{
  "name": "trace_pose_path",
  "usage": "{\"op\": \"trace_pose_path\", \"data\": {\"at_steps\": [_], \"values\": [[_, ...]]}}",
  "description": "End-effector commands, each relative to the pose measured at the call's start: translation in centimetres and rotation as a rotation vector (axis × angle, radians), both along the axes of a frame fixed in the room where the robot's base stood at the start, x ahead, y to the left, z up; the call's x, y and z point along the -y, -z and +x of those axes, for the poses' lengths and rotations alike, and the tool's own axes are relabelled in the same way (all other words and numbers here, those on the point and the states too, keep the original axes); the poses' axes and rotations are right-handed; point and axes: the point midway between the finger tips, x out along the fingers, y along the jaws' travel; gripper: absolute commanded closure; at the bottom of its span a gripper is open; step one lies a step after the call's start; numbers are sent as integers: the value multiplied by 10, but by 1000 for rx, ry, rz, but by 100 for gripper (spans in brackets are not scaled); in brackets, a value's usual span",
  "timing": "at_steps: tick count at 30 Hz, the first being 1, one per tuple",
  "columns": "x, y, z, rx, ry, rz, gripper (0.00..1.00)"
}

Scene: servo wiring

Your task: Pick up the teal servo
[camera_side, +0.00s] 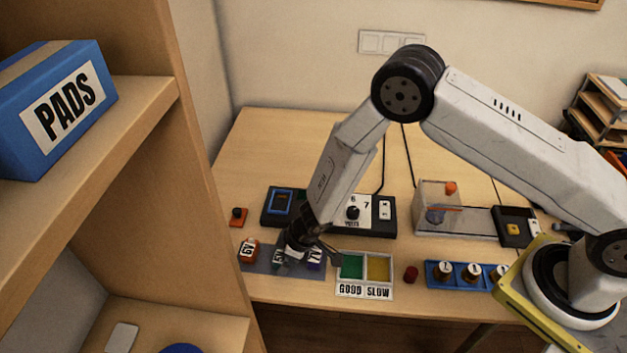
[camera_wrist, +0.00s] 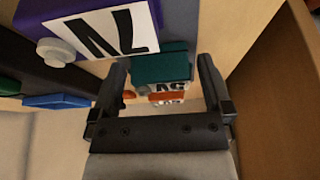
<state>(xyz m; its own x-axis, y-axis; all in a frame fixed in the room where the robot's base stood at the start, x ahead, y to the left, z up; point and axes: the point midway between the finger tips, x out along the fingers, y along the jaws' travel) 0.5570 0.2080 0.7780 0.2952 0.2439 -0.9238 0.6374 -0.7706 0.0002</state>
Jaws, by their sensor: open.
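The teal servo (camera_side: 281,257) stands on the dark mat, between the orange servo (camera_side: 249,251) and the purple servo (camera_side: 315,260). My gripper (camera_side: 299,254) is low over the mat, close to the teal servo, and partly covers it in the side view. In the wrist view the open jaws (camera_wrist: 161,78) have the teal servo (camera_wrist: 162,63) framed between the two fingertips, with the orange servo (camera_wrist: 167,97) beyond it. The purple servo (camera_wrist: 95,30) is large and near at upper left. I cannot tell whether the fingers touch the teal servo.
The GOOD/SLOW tray (camera_side: 365,290), with green and yellow sections, is right of the mat. A black controller (camera_side: 377,230) stands behind. A red knob (camera_side: 411,274) and a blue rack (camera_side: 437,281) are farther right. A wooden shelf (camera_side: 200,180) rises at left.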

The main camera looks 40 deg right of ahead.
Motion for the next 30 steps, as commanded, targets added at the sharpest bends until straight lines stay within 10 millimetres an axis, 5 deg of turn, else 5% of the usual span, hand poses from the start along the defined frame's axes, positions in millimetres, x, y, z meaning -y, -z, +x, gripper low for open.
{"op": "trace_pose_path", "data": {"at_steps": [14,21,30], "values": [[0,0,0,0,0,0,0],[0,0,0,0,0,0,75],[0,-1,0,1,0,1,76]]}}
